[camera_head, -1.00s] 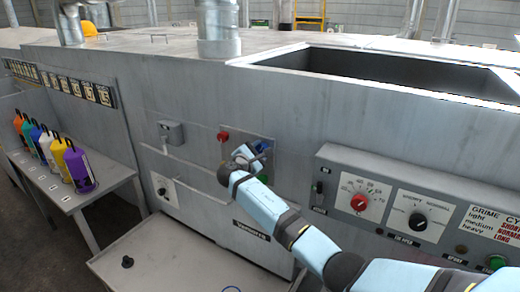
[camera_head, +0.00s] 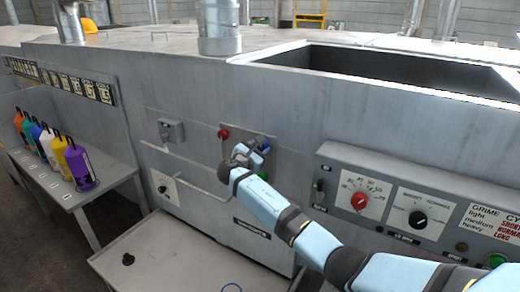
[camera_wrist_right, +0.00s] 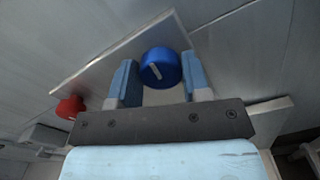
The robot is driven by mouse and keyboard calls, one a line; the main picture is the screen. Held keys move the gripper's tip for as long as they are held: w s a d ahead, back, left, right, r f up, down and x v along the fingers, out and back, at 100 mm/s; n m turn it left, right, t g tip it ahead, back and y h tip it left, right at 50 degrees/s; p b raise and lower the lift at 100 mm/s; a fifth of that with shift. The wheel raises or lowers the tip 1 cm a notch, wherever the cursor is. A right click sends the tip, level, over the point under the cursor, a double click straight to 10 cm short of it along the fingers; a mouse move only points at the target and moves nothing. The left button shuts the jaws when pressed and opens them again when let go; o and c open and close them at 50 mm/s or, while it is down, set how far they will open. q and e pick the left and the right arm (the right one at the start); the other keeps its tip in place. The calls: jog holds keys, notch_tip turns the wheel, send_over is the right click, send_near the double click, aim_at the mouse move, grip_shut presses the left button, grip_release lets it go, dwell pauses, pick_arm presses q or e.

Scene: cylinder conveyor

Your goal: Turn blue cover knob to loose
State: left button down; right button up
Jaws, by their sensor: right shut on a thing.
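The blue cover knob (camera_wrist_right: 161,68) is a round knob with a white pointer line, set on a light metal plate (camera_wrist_right: 112,66) in the right wrist view. My right gripper (camera_wrist_right: 160,80) has its two blue fingers on either side of the knob and is shut on it. The white line runs slantwise, from upper left to lower right. In the head view my right gripper (camera_head: 262,148) is at the panel on the machine's front, and the arm largely hides the knob there. My left gripper is in neither view.
A control panel (camera_head: 328,178) with dials is at right. Several coloured bottles (camera_head: 80,168) stand on a side table (camera_head: 70,199) at left.

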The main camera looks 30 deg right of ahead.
jog(key=shift+f, duration=0.1)
jog(key=o, duration=0.9)
jog(key=b+v, duration=0.3)
jog(key=v, duration=1.1)
jog(key=shift+d, duration=0.1)
